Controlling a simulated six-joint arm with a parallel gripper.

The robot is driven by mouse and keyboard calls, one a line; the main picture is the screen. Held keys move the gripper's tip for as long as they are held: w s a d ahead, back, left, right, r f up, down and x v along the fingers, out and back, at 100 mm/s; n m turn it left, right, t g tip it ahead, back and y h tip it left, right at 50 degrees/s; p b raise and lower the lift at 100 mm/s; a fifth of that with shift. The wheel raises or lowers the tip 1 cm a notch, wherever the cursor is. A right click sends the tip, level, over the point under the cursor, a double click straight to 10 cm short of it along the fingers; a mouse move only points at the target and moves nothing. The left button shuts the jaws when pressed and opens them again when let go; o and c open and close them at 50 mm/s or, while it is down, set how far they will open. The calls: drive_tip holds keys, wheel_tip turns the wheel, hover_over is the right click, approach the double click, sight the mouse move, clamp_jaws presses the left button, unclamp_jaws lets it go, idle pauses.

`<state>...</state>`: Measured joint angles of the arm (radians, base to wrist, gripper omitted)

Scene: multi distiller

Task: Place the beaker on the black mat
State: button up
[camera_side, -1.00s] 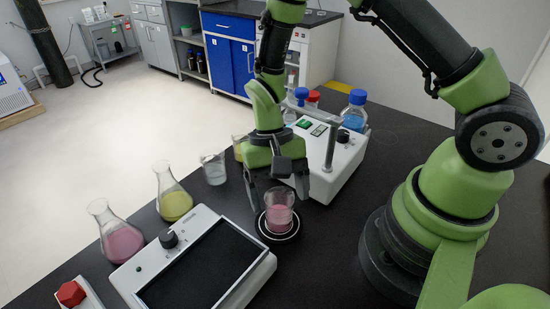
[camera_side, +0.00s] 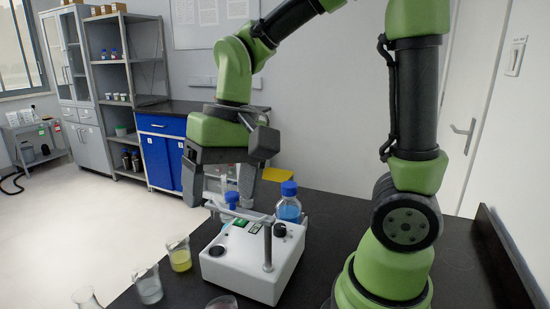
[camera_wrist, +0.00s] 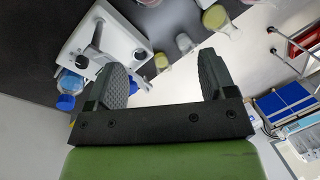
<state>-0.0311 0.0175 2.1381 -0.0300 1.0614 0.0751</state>
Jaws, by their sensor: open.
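At the bottom edge of the side view only a rounded glass rim (camera_side: 222,302) shows, likely the top of the pink beaker; the rest is cut off. The black mat is not identifiable in either current view.
Free table lies right of the stirrer.

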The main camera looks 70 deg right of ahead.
drive_tip(key=s+d+r+n+t, duration=0.1)
drive_tip(key=s+r+t, duration=0.4)
drive_tip(key=s, duration=0.3)
drive_tip(key=shift+d+r+t, duration=0.15)
drive_tip(key=shift+r+t, duration=0.2)
drive_tip(key=shift+t, duration=0.25)
drive_tip(key=shift+s, duration=0.1)
idle(1.2)
